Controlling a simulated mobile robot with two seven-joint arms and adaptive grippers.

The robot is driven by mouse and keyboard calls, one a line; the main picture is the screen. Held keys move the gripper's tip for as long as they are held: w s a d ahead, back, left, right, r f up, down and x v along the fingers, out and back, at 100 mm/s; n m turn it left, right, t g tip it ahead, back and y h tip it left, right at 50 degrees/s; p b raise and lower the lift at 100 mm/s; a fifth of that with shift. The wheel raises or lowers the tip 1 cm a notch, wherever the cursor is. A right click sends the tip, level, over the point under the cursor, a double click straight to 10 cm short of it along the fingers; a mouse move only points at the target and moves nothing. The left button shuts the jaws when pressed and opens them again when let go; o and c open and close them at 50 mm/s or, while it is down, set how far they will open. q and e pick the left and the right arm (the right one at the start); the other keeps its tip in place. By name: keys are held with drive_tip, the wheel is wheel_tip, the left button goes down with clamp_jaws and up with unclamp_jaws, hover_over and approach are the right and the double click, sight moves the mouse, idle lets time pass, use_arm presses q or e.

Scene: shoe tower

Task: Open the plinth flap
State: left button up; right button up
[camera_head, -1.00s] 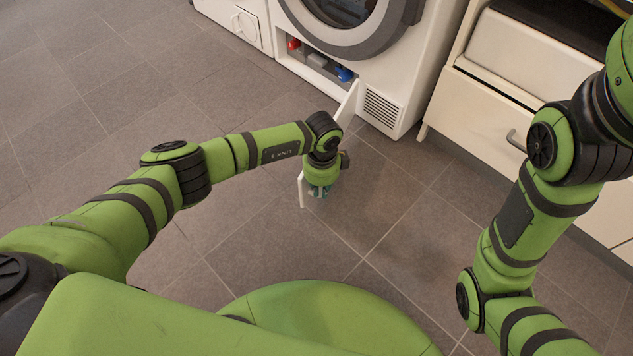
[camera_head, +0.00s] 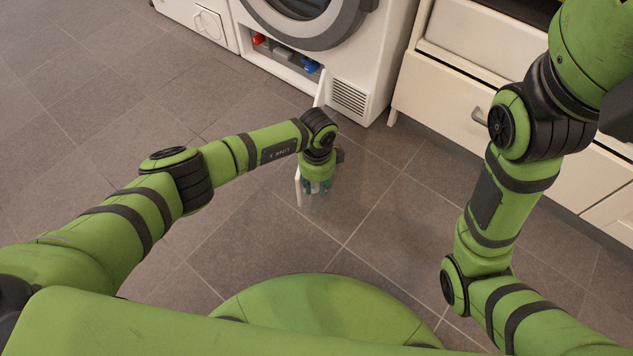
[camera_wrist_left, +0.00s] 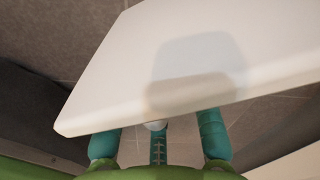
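The white plinth flap (camera_head: 298,189) stands swung out from the opening at the bottom of the white washing machine (camera_head: 350,65). My left gripper (camera_head: 317,189) is low over the floor at the right side of the flap's free end. Its arm hides the flap's middle. In the left wrist view the flap (camera_wrist_left: 200,55) fills the upper middle as a pale panel with a shadow on it. The teal fingers of my left gripper (camera_wrist_left: 160,140) are spread apart below its edge, with nothing clearly gripped. Whether they touch it I cannot tell. My right gripper is out of view.
The plinth opening holds a red knob (camera_head: 258,39) and a blue knob (camera_head: 310,65). A pale drawer cabinet (camera_head: 450,95) stands to the right. My right arm crosses the right side. The tiled floor (camera_head: 110,110) to the left is clear.

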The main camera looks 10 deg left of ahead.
use_arm(q)
drive_tip(key=shift+r, duration=0.2)
wheel_tip(320, 180, up, 12)
drive_tip(key=shift+w+f, duration=0.1)
drive_tip(key=shift+f, duration=0.05)
idle(0.4)
idle(0.4)
